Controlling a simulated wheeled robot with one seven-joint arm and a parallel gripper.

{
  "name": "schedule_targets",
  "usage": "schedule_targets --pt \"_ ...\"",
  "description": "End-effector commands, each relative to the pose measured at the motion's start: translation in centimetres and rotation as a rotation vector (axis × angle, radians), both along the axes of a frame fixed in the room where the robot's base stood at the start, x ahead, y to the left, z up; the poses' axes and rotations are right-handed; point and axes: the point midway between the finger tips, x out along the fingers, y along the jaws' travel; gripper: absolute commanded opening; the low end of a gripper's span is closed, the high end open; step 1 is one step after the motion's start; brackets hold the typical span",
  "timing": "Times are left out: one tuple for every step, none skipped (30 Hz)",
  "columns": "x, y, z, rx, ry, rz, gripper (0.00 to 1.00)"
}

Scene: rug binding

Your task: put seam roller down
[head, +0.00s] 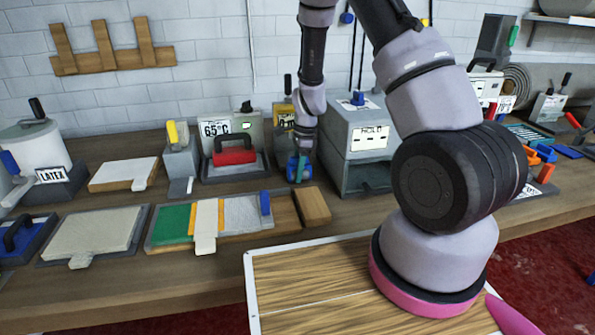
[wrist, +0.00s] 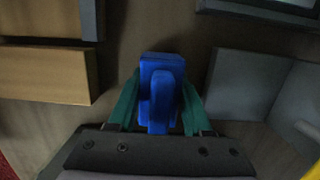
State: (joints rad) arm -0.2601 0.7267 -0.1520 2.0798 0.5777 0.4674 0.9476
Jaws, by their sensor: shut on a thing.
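The seam roller (wrist: 161,85) shows as a blue block with a raised blue grip in the wrist view. It sits between the two green fingers of my gripper (wrist: 160,108), which is shut on it. In the head view my gripper (head: 299,170) points down, low over the wooden bench (head: 345,208), with the blue of the seam roller (head: 292,166) between the fingers. I cannot tell whether the roller touches the bench. Its underside is hidden.
A grey box station (head: 360,180) stands close right of my gripper. A wooden block (head: 313,206) lies just in front. A tray with green and white panels (head: 175,224) is at the left front.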

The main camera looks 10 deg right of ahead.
Motion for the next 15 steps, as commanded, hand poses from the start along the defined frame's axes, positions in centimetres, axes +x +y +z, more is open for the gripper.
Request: schedule_targets --pt "0.01 0.01 0.03 0.000 0.000 0.000 0.00" --pt "0.01 0.00 0.02 0.000 0.000 0.000 0.00" --pt "0.00 0.00 -0.04 0.000 0.000 0.000 0.00" --pt "0.00 -0.01 -0.12 0.000 0.000 0.000 0.00" --pt "0.00 -0.02 -0.22 0.000 0.000 0.000 0.00" --pt "-0.01 -0.02 -0.30 0.000 0.001 0.000 0.54" --pt "0.00 -0.02 -0.27 0.000 0.000 0.000 0.65" --pt "-0.01 -0.01 -0.25 0.000 0.000 0.000 0.77" --pt "-0.01 -0.01 -0.25 0.000 0.000 0.000 0.80" --pt "-0.01 -0.01 -0.25 0.000 0.000 0.000 0.80" --pt "-0.01 -0.01 -0.25 0.000 0.001 0.000 0.80" --pt "-0.01 -0.01 -0.25 0.000 0.001 0.000 0.80" --pt "-0.02 -0.01 -0.25 0.000 0.001 0.000 0.80" --pt "-0.02 -0.01 -0.25 0.000 0.001 0.000 0.80" --pt "-0.02 -0.01 -0.25 0.000 0.001 0.000 0.80"
